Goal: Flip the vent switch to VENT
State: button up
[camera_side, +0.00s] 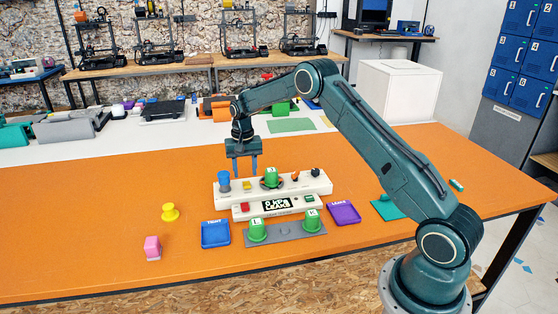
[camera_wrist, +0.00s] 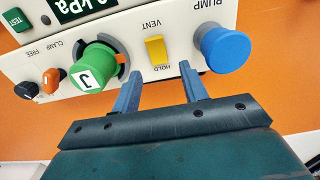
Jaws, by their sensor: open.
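The vent switch is a small yellow rocker on the white test panel, between the printed words VENT and HOLD in the wrist view (camera_wrist: 156,50). It also shows in the side view (camera_side: 247,185), right of the blue pump knob (camera_side: 224,180). Which way the rocker is tipped I cannot tell. My gripper (camera_side: 242,169) is open and empty, fingers pointing down above the panel's left part. In the wrist view its fingertips (camera_wrist: 160,72) lie either side of the switch's HOLD end, apart from it.
The panel (camera_side: 322,186) also carries a green part (camera_side: 271,177), an orange lever (camera_side: 295,176) and a black knob (camera_side: 315,173). In front are a grey plate (camera_side: 287,233) with two green parts, a blue tray (camera_side: 215,235) and a purple tray (camera_side: 344,213). The orange table's left side is mostly clear.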

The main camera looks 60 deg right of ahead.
aim_at(247, 185)
jog(key=shift+f, duration=1.4)
grip_shut()
jog(key=shift+a+r, duration=0.1)
jog(key=shift+a, duration=0.05)
jog(key=shift+s+a+r+t+h, duration=0.1)
jog(key=shift+s+a+t+h, duration=0.1)
jog(key=shift+t+h, duration=0.5)
jog(key=shift+s+a+r+t+h, duration=0.1)
jog(key=shift+s+t+h, duration=0.05)
jog(key=shift+t+h, duration=0.55)
